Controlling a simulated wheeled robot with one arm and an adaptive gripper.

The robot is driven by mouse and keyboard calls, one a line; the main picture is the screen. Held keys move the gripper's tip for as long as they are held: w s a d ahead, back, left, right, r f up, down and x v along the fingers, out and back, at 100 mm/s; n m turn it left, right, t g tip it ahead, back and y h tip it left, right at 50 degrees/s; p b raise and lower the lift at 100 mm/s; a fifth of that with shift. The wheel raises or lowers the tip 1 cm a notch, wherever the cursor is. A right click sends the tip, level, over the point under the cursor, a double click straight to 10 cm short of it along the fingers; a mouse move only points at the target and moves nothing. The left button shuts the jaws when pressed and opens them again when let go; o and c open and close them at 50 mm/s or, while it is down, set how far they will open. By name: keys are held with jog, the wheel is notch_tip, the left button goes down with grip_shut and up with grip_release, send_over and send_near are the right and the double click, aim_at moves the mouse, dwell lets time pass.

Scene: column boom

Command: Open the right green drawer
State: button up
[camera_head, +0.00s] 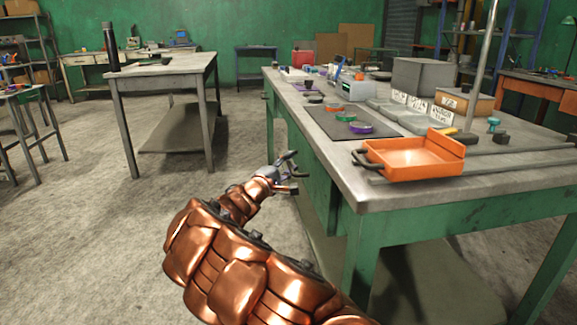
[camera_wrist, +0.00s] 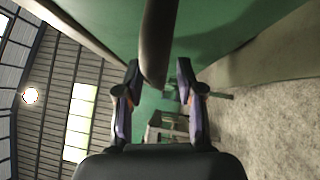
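The green workbench (camera_head: 355,240) stands on the right in the head view, with its drawer side facing my arm. The right green drawer (camera_head: 317,190) is in that side, under the tabletop, and looks closed. My gripper (camera_head: 288,170) is beside its dark handle, which is partly hidden by the fingers in the head view. In the wrist view my gripper (camera_wrist: 158,72) is open, with fingers apart. The drawer's handle (camera_wrist: 158,35) shows as a dark bar reaching between the fingertips, with a gap on each side. I cannot tell whether either finger touches it.
An orange tray (camera_head: 415,158) sits at the near tabletop corner. A dark mat (camera_head: 345,118) holds several coloured discs. Another dark handle (camera_head: 264,96) is farther along the bench side. A second table (camera_head: 165,72) stands left, with clear concrete floor between.

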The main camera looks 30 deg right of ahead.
jog(key=shift+c, duration=0.4)
grip_shut()
